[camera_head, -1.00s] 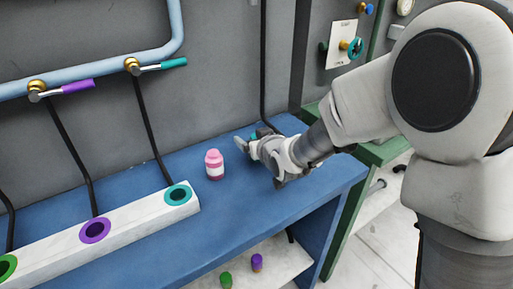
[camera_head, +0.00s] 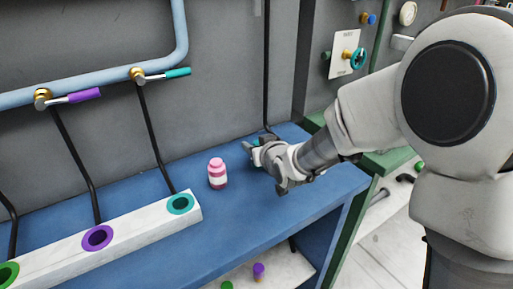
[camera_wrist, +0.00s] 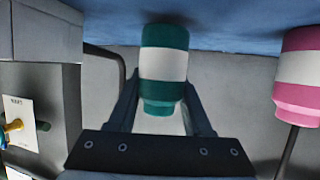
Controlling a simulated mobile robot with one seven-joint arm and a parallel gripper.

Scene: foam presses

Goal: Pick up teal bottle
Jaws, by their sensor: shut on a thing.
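The teal bottle (camera_wrist: 163,65) has a white band and shows clearly in the wrist view, between the two fingers of my gripper (camera_wrist: 162,88). The fingers are shut on it, one on each side. In the head view my gripper (camera_head: 252,149) is low over the blue bench, right of the pink bottle. There the teal bottle is almost wholly hidden by my gripper. I cannot tell whether its base touches the bench.
A pink bottle (camera_head: 217,174) with a white band stands on the blue bench (camera_head: 245,220), left of my gripper; it also shows in the wrist view (camera_wrist: 298,75). A white block (camera_head: 140,222) with coloured ring holes lies further left. A grey wall is behind.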

